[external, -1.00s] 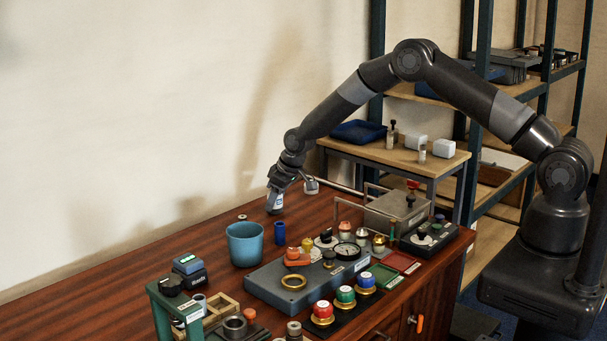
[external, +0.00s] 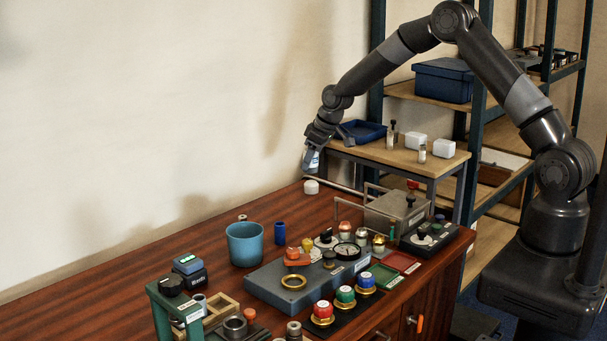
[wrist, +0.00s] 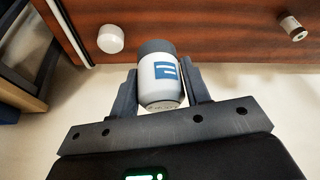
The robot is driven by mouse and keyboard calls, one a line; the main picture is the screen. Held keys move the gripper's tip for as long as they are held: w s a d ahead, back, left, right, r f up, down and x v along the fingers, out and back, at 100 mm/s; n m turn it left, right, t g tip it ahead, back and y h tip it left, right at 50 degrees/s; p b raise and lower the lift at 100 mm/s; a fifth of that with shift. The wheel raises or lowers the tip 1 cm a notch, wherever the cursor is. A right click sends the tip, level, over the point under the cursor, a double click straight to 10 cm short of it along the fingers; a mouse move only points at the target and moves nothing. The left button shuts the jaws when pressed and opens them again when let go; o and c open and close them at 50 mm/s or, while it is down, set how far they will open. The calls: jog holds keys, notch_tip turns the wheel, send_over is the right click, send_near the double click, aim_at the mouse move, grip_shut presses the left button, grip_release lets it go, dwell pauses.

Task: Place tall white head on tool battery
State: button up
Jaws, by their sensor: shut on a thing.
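My gripper (external: 313,155) is shut on a white rounded container with a blue label and a dark grey end; I cannot tell whether this is the tall white head. In the wrist view the held white container (wrist: 160,80) sits between the two fingers (wrist: 163,92). In the external view it hangs above the far edge of the bench, above a short white cylinder (external: 311,187) standing there. That cylinder also shows in the wrist view (wrist: 110,39). A blue-and-black labelled block (external: 190,275), which looks like the tool battery, sits at the bench's left, far from my gripper.
A blue cup (external: 245,244) and a dark blue cylinder (external: 280,233) stand mid-bench. A grey panel (external: 265,285) with knobs and a gauge lies in front. A green stand (external: 165,308) is near the block. A side table (external: 370,155) stands behind. The bench's back left is clear.

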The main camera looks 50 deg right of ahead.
jog(key=s+a+r+n+g+y, duration=0.1)
jog(key=s+a+r+n, duration=0.1)
jog(key=a, duration=1.1)
jog(key=s+a+r+n, duration=0.2)
jog(key=a, duration=1.1)
jog(key=s+a+r+n+g+y, duration=0.1)
jog(key=s+a+r+n, duration=0.15)
jog(key=a, duration=1.05)
send_near(181, 260)
jog(key=shift+w+a+f, duration=0.3)
jog(key=shift+w+a, duration=0.2)
jog(key=shift+a+f, duration=0.3)
jog(key=shift+a, duration=0.15)
jog(key=shift+f, duration=1.95)
jog(key=shift+f, duration=0.15)
jog(key=o, duration=1)
jog(key=shift+o, duration=0.2)
